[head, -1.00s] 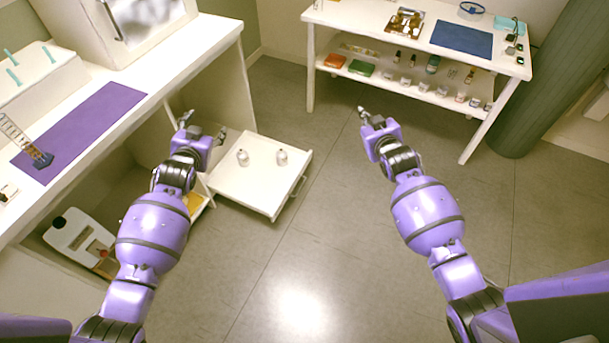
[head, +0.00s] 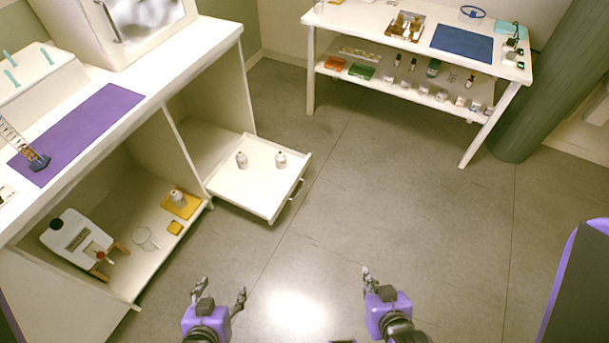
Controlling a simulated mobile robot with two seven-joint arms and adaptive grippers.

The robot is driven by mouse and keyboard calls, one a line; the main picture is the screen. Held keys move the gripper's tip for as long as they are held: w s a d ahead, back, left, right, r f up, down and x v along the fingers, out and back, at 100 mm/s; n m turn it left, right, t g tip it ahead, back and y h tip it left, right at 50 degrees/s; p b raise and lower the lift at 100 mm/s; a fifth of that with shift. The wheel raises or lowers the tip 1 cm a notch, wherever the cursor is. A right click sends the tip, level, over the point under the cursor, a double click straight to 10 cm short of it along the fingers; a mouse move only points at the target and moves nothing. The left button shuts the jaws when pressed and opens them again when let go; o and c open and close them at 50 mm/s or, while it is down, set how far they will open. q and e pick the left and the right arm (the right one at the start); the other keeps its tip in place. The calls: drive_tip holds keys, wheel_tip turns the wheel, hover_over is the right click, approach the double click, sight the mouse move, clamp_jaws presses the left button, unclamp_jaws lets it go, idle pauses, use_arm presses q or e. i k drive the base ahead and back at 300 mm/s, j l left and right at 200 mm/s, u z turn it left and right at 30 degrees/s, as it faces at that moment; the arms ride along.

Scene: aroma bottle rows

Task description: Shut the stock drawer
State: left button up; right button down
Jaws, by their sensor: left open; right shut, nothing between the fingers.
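The stock drawer (head: 253,193) is pulled out from the cabinet under the left counter, in the middle left of the head view. It is white and shallow, with a handle on its front right side. Two small white bottles stand upright in it, one on the left (head: 241,160) and one on the right (head: 281,160). My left gripper (head: 218,288) is open and empty over the floor, well below the drawer in the picture. My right gripper (head: 366,277) is shut and empty over the floor, to the right. Neither touches the drawer.
The left counter (head: 190,62) carries a purple mat (head: 80,130). The open compartment below holds a white device (head: 75,238), a glass dish and a bottle on a yellow pad. A shelf table (head: 415,40) with several bottles stands at the back. The floor (head: 390,190) between is clear.

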sight(261, 189)
drive_tip(key=i+l, duration=0.3)
drive_tip(key=l, duration=0.15)
drive_tip(key=i+l+u, duration=0.15)
drive_tip(key=i+l, duration=0.5)
drive_tip(key=l, duration=0.3)
